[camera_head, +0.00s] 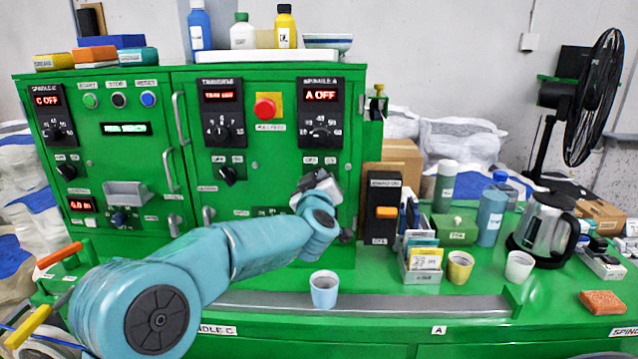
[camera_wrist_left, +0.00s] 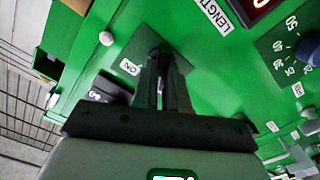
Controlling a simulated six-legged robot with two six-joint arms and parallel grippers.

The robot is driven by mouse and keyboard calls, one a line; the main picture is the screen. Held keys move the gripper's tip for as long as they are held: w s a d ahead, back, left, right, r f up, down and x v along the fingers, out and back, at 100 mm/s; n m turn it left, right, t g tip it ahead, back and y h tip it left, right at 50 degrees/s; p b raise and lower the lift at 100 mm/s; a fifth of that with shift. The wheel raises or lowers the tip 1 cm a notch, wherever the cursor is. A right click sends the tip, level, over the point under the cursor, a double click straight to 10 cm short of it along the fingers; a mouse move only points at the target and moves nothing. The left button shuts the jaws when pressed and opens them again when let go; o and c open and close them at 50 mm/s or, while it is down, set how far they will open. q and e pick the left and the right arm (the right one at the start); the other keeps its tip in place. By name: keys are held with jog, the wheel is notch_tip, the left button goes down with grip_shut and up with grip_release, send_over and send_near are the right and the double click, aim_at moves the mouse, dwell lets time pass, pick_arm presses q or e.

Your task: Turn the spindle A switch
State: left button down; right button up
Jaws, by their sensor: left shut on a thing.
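The spindle A panel (camera_head: 320,134) is black, with a dial and a red display (camera_head: 320,96) reading "A OFF". The spindle A switch sits below it under two small white labels (camera_head: 320,160); in the head view my left gripper (camera_head: 318,181) covers it. In the left wrist view my left gripper (camera_wrist_left: 163,70) has its fingers close together against the green panel, shut on the dark switch knob, which is mostly hidden between them. A white "ON" label (camera_wrist_left: 129,67) is beside the fingertips. My right gripper is not in view.
A red stop button (camera_head: 265,109) and the spindle C panel (camera_head: 53,116) are to the left. A black box with an orange switch (camera_head: 386,212) stands close on the right. A kettle (camera_head: 543,226) is farther right.

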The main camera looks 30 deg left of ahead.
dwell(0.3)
pick_arm(q)
jog(key=c, duration=1.3)
grip_release()
jog(key=shift+c, duration=0.2)
jog(key=shift+o, duration=0.9)
jog(key=shift+s+r, duration=0.1)
jog(key=shift+s, duration=0.05)
jog(key=b+v, duration=0.3)
jog(key=v, duration=1.3)
jog(key=shift+s, duration=0.15)
